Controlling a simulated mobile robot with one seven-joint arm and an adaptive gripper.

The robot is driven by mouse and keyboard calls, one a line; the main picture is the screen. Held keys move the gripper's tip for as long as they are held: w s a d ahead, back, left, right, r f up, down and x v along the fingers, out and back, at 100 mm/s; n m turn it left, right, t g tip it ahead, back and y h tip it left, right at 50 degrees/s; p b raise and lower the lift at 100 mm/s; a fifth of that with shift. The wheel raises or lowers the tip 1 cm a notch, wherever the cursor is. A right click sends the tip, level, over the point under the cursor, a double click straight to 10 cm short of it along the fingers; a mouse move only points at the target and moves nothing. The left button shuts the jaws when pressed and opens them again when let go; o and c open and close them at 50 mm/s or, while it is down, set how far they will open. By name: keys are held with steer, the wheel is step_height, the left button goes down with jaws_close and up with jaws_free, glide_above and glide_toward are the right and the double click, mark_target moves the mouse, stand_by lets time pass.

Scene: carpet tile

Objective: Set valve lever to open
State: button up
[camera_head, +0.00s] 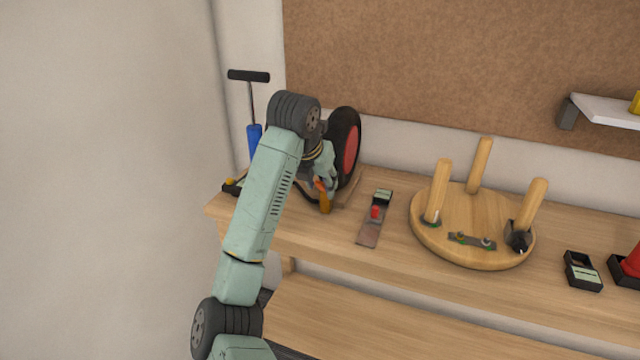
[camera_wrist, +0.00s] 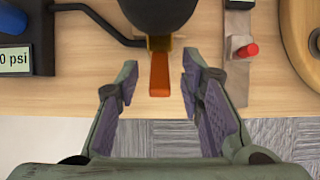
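The orange valve lever (camera_wrist: 159,78) points toward the bottom of the wrist view, at a brass-coloured fitting just below a black rounded part (camera_wrist: 158,12). In the head view the lever (camera_head: 325,202) shows near the wheel (camera_head: 350,145), a black tyre with a red centre, partly hidden by my arm. My gripper (camera_wrist: 159,62) is open, with one finger on each side of the lever and a visible gap on both sides. In the head view my gripper (camera_head: 325,180) is at the wheel's front, its fingers partly hidden.
A floor pump (camera_head: 255,138) with a psi display (camera_wrist: 14,56) stands left, its black hose (camera_wrist: 98,20) running toward the fitting. A metal strip with a red knob (camera_head: 376,212) lies to the right. Beyond is an upturned round stool (camera_head: 470,205). The bench front (camera_head: 330,245) is clear.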

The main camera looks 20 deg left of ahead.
steer(key=v, duration=1.1)
steer(key=shift+r, duration=0.25)
steer(key=shift+s, duration=0.15)
